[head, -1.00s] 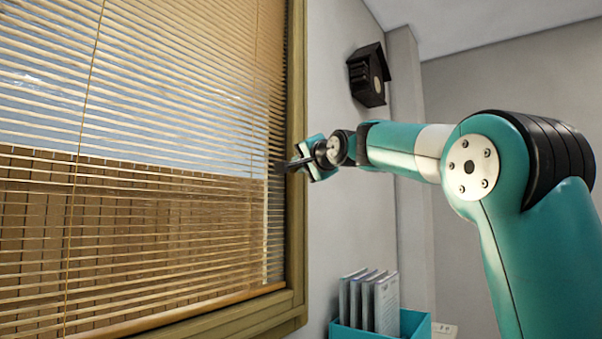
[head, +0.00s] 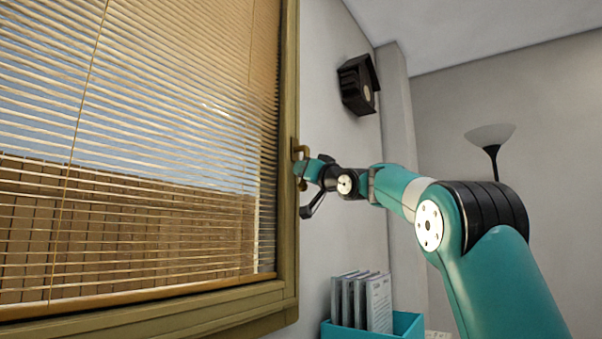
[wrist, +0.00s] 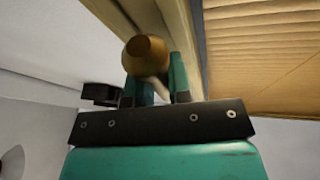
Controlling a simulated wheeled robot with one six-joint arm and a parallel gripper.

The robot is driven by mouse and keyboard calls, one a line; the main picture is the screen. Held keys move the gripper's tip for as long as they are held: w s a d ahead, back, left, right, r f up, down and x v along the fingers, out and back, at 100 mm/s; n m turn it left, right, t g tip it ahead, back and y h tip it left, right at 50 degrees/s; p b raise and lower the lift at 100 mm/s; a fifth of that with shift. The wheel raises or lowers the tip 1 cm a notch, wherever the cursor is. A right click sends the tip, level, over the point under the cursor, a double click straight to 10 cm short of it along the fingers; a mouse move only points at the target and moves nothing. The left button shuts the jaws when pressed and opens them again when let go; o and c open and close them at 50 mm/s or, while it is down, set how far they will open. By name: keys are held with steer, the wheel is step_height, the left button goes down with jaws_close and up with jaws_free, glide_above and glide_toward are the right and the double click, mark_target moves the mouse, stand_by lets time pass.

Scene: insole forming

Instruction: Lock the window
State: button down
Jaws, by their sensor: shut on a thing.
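The window (head: 287,120) has a wooden frame and fills the left of the head view. Its brass-coloured handle (head: 299,152) sits on the right side of the frame, and its rounded end (wrist: 146,48) shows in the wrist view. My gripper (head: 306,173) is at the handle, and in the wrist view its teal fingers (wrist: 155,76) stand on either side of the handle, shut on it. The part of the handle between the fingers is mostly hidden.
Slatted blinds (head: 130,130) cover the glass left of the handle. A teal box (head: 405,325) with several folders stands below my arm. A floor lamp (head: 490,138) is at the back right.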

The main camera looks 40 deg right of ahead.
steer(key=shift+w+d+f+n+y, duration=0.15)
steer(key=shift+d+n+y, duration=0.25)
steer(key=shift+n, duration=0.35)
steer(key=shift+w+d+n+y, duration=0.1)
steer(key=shift+d+n+y, duration=0.25)
steer(key=shift+n, duration=0.4)
steer(key=c, duration=1.1)
jaws_free()
steer(key=shift+o, duration=0.2)
steer(key=b+v, duration=0.5)
steer(key=v, duration=1.2)
steer(key=shift+f+b, duration=0.2)
steer(key=shift+b, duration=0.2)
steer(key=shift+s, duration=0.15)
